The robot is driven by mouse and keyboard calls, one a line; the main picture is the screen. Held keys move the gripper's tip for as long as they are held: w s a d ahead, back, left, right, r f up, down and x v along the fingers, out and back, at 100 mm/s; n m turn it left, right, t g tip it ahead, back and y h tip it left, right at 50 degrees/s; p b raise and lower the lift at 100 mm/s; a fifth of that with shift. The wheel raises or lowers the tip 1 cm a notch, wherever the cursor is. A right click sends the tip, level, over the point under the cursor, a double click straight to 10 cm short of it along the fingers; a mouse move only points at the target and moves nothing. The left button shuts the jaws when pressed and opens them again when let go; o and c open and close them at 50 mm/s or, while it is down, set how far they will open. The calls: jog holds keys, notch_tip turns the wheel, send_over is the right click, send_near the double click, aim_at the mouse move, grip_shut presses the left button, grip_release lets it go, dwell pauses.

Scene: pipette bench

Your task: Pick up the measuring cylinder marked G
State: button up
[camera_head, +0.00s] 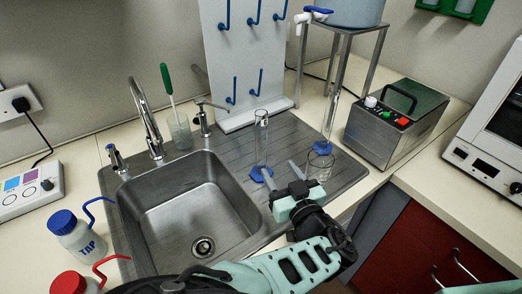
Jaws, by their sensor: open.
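Two clear measuring cylinders with blue feet stand upright on the steel drainboard. The left cylinder (261,140) stands just right of the sink bowl. The right cylinder (331,112) stands farther back, by the metal stand. I cannot read a letter G on either one. My gripper (277,168) is open, its two grey fingers pointing away toward the back of the drainboard. Its left fingertip overlaps the left cylinder's foot in the picture; I cannot tell whether they touch. No cylinder is visibly between the fingers.
A clear beaker (320,165) stands just right of my gripper. The sink bowl (190,212) lies to the left, and a pegboard rack (243,60) behind. A metal stand (371,50) and a steel water bath (395,125) are at the right.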

aim_at(264, 150)
jog(key=p+x, duration=0.1)
jog(key=x, duration=0.4)
jog(key=p+x, duration=0.1)
jog(key=x, duration=0.1)
jog(key=p+x, duration=0.2)
jog(key=shift+w+a, duration=0.1)
jog(key=shift+a, duration=0.35)
jog(key=shift+w+a+f, duration=0.1)
jog(key=shift+w+a, duration=0.05)
jog(key=shift+w, duration=0.25)
jog(key=c, duration=1.1)
